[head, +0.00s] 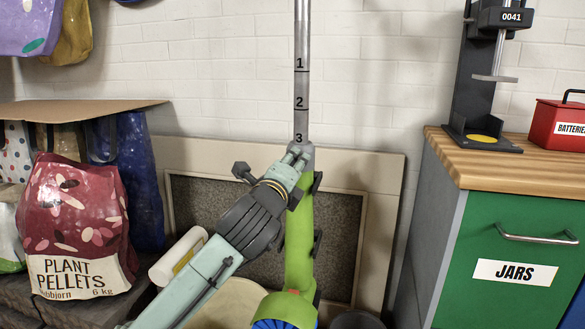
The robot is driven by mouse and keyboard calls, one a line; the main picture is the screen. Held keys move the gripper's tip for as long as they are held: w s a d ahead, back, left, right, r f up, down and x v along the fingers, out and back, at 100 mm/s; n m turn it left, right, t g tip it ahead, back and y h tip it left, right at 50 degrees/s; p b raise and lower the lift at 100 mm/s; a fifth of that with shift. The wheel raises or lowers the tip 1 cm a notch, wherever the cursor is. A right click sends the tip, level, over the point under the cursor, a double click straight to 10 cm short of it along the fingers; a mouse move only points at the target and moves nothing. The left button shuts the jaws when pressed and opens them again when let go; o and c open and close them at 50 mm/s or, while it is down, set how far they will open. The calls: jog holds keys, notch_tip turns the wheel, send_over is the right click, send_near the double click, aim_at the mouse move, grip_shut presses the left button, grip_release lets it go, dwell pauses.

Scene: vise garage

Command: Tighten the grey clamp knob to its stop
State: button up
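A steel pole (301,60) with marks 1, 2 and 3 stands upright in a green tube (299,245). Mark 3 is just above the grey collar (305,150) at the tube's top. My gripper (294,158) reaches up from the lower left, with its fingertips at the collar. The grey clamp knob is not clearly visible; the fingers cover the collar's front left side. I cannot tell whether they grip anything. A dark knob-like piece (241,171) shows left of my gripper; I cannot tell what it belongs to.
A framed dark panel (345,225) leans on the wall behind the tube. A green cabinet (510,230) with a wooden top stands right. A red plant pellets bag (75,215) stands left, and a white roll (178,256) lies beside my arm.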

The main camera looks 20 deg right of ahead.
jog(key=shift+o, duration=1.4)
jog(key=v, duration=1.2)
